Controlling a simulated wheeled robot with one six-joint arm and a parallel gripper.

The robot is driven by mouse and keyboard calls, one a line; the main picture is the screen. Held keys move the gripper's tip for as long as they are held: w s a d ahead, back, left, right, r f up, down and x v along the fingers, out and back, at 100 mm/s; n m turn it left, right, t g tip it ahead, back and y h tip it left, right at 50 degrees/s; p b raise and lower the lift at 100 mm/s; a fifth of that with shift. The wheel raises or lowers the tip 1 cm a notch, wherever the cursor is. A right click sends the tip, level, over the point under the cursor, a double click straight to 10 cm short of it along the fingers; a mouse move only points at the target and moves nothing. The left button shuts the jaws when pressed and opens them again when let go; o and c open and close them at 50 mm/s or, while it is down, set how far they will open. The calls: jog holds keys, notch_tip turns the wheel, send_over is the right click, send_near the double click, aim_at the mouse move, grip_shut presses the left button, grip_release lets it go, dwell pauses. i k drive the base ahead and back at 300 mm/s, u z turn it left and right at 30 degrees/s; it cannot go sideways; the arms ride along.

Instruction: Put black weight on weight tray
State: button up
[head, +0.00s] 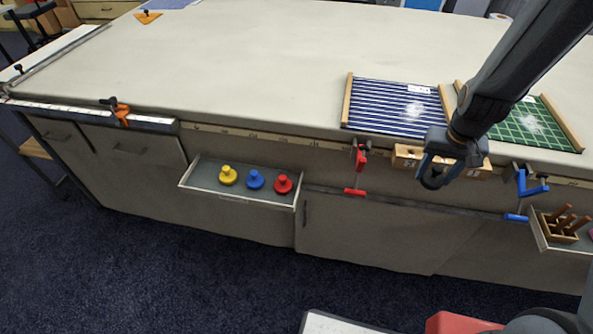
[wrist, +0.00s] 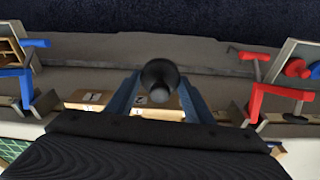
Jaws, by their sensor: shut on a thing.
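My gripper (head: 437,172) is in front of the table's front edge, right of centre in the head view. In the wrist view my gripper (wrist: 158,90) has its two blue fingers shut on the black weight (wrist: 159,78), a dark round piece with a knob. In the head view the weight is hard to make out between the fingers. The weight tray (head: 208,189) sticks out of the table front to the left, well apart from my gripper. It holds a yellow weight (head: 228,175), a blue weight (head: 256,180) and a red weight (head: 283,184).
A red clamp (head: 357,168) hangs at the table edge between my gripper and the tray. A blue clamp (head: 525,187) and a tray with a wooden holder (head: 565,233) are at the right. A blue striped board (head: 397,107) and a green board (head: 527,122) lie on the table.

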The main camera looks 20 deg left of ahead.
aim_at(204, 174)
jog(key=z, duration=1.95)
jog(key=k, duration=2.15)
jog(key=u, duration=2.6)
jog(key=i, duration=1)
jog(key=u, duration=0.05)
